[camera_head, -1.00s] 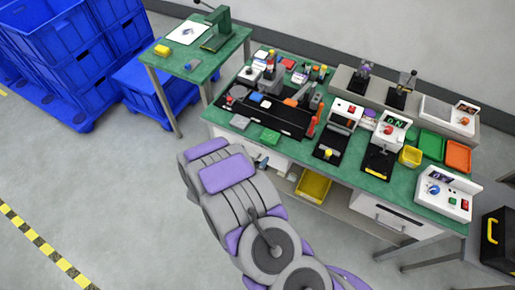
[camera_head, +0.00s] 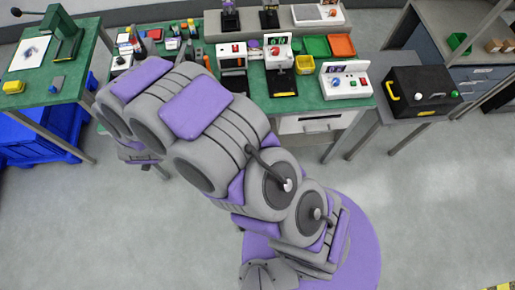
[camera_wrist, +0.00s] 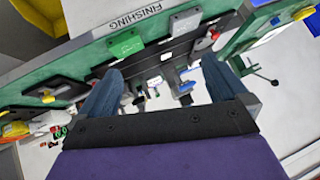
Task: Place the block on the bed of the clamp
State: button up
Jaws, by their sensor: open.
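My gripper (camera_wrist: 160,82) shows in the wrist view with its two blue fingers spread apart and nothing between them. It points toward the workbench (camera_wrist: 73,52), above small parts and dark fixtures. In the head view my arm hides the gripper and part of the bench. I cannot tell which piece is the block; small green (camera_wrist: 125,43) and grey (camera_wrist: 185,20) pieces lie near the bench edge. I cannot clearly pick out the clamp either; two dark upright fixtures (camera_head: 230,18) (camera_head: 268,17) stand at the back of the bench.
A green side table (camera_head: 80,62) with a green press (camera_head: 64,35) and a yellow piece (camera_head: 13,87) stands at left, above blue crates (camera_head: 40,140). A black case (camera_head: 422,92) sits at right. Floor in front is clear.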

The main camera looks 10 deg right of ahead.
jog(key=s+d+r+n+g+y, duration=0.1)
jog(key=s+d+r+g, duration=0.2)
jog(key=d+r, duration=0.5)
jog(key=s+d+r+n+g+y, duration=0.1)
jog(key=s+d+r+g, duration=0.1)
jog(key=d+r, duration=0.5)
jog(key=s+d+r+g+h, duration=0.1)
jog(key=s+d+r, duration=0.2)
jog(key=s+d, duration=0.5)
jog(key=s+d+r+g+h, duration=0.2)
jog(key=s+d+r, duration=0.1)
jog(key=s+d, duration=0.5)
jog(key=s+d+r+g+h, duration=0.1)
jog(key=s+d+r+g, duration=0.1)
jog(key=s+d, duration=0.6)
jog(key=shift+d+r+m+h, duration=0.3)
jog(key=shift+d+r+m, duration=0.1)
jog(key=shift+d+r, duration=0.4)
